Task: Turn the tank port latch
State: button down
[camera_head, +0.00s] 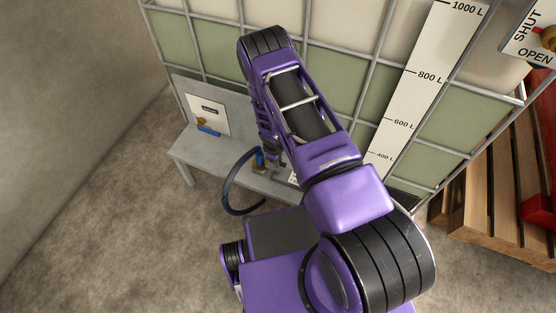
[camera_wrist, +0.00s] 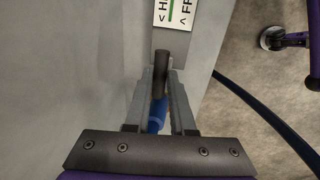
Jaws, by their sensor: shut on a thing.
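In the wrist view my gripper (camera_wrist: 160,78) points at the grey bench, its two fingers shut on a dark, rounded, handle-like piece (camera_wrist: 159,62). This piece seems to be the latch, but its full shape and turn angle cannot be told. A blue part (camera_wrist: 156,115) shows between the fingers, nearer the palm. In the head view my arm hides most of the gripper. A blue and brass fitting (camera_head: 259,162) with a dark hose stands beside it at the bench edge. The caged tank (camera_head: 340,75) rises behind.
The grey bench (camera_head: 205,160) runs along the tank's foot. A dark hose (camera_head: 229,190) loops off its front edge and shows in the wrist view (camera_wrist: 262,112). A white sign (camera_wrist: 174,10) lies beyond the fingertips. A wooden pallet (camera_head: 490,200) stands right. Floor at left is clear.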

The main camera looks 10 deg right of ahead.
jog(key=c, duration=0.8)
grip_release()
jog(key=shift+o, duration=0.2)
jog(key=shift+r, duration=0.15)
notch_tip(320, 180, up, 17)
jog(key=s+a+p, duration=0.2)
jog(key=p, duration=0.1)
jog(key=shift+s, duration=0.4)
jog(key=shift+w, duration=0.1)
